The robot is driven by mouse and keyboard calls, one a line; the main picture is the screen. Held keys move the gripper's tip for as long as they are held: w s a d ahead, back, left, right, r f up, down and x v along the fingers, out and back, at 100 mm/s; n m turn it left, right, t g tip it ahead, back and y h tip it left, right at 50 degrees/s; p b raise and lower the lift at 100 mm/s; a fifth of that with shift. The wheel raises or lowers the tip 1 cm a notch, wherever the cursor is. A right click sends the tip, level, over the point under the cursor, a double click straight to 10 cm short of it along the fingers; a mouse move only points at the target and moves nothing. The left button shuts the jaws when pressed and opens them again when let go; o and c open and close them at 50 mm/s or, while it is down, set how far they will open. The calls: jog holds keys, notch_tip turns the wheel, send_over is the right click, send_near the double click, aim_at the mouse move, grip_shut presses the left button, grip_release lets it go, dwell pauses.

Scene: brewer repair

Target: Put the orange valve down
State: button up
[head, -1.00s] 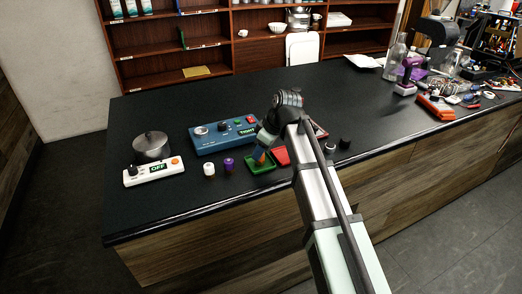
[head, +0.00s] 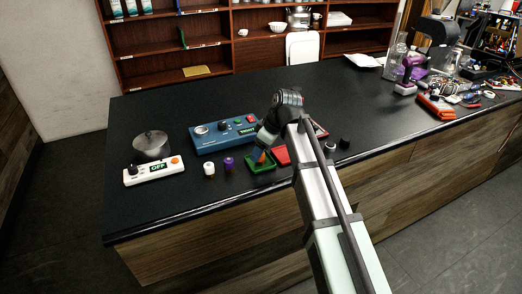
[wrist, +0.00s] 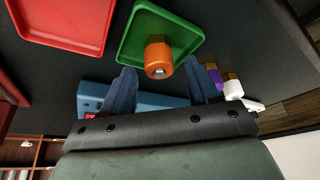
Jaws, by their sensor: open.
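The orange valve (wrist: 158,58) is on the green tray (wrist: 137,24) in the wrist view. In the head view the valve (head: 261,157) is a small orange spot over the green tray (head: 262,167), partly hidden by my gripper. My gripper (wrist: 158,80) is open, with its two blue-grey fingers apart on either side of the valve and clear of it. In the head view my gripper (head: 263,148) is low over the green tray.
A red tray (wrist: 70,20) lies beside the green one. A blue box with a dial (head: 222,134) stands behind. White (head: 209,169) and purple (head: 229,164) valves stand left of the trays, near a white OFF panel (head: 155,170) and a metal pot (head: 151,145).

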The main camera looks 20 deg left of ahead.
jog(key=v, duration=1.2)
jog(key=shift+d, duration=0.1)
